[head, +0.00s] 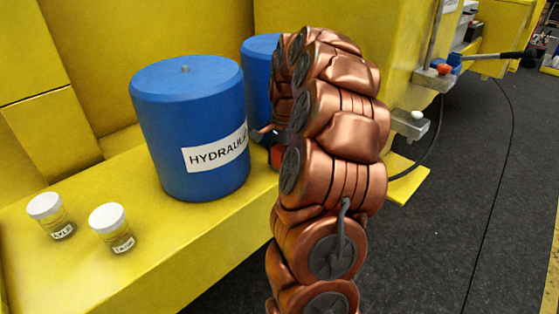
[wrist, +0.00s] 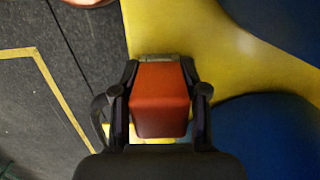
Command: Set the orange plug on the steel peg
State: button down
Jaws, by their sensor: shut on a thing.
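The orange plug (wrist: 160,103) is a tapered red-orange block in the wrist view, between the two dark fingers of my gripper (wrist: 160,74), which is shut on it. In the head view a small red-orange patch of the plug (head: 277,156) shows beside the large blue drum, mostly hidden by my copper arm. A dark part of my gripper (head: 264,133) shows just above it, near the drum's label.
A second blue drum (head: 259,48) stands behind, partly hidden. Two white-lidded jars (head: 108,228) (head: 47,214) stand at left on the yellow ledge (head: 150,270). A lever with orange and blue parts (head: 446,68) is at right. Dark floor (head: 460,190) lies open at right.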

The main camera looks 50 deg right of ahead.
jog(key=c, duration=0.5)
grip_release()
jog(key=r, duration=0.4)
jog(key=d+r, duration=0.1)
jog(key=r, duration=0.6)
jog(key=shift+d+r, duration=0.25)
jog(key=shift+r, duration=0.15)
